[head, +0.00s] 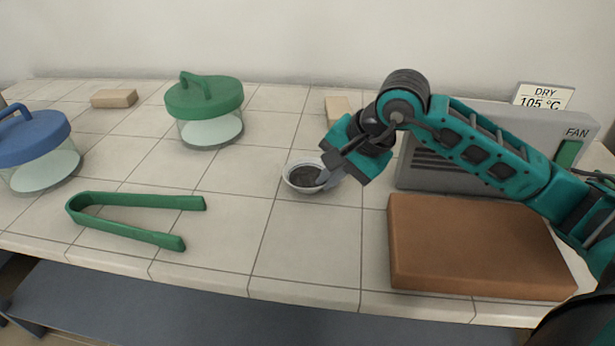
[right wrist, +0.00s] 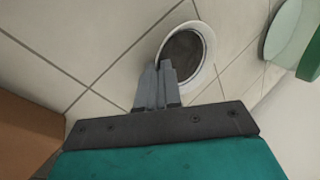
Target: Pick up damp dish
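The damp dish (head: 303,187) is a small, round white dish with dark grey contents, in the middle of the tiled bench in the head view. It also shows in the right wrist view (right wrist: 209,65). My right gripper (head: 326,178) is at the dish's right rim. In the right wrist view its two grey fingers (right wrist: 162,70) are close together with the dish's near rim at their tips, and look shut on it. The exact contact is partly hidden. The dish looks level, at or very near the bench top. My left gripper is not in view.
Green tongs (head: 130,203) lie left of the dish. A green-lidded glass jar (head: 211,132) and a blue-lidded one (head: 40,172) stand behind and far left. A brown slab (head: 480,245) and a grey FAN unit with a DRY 105 °C sign (head: 543,97) are right.

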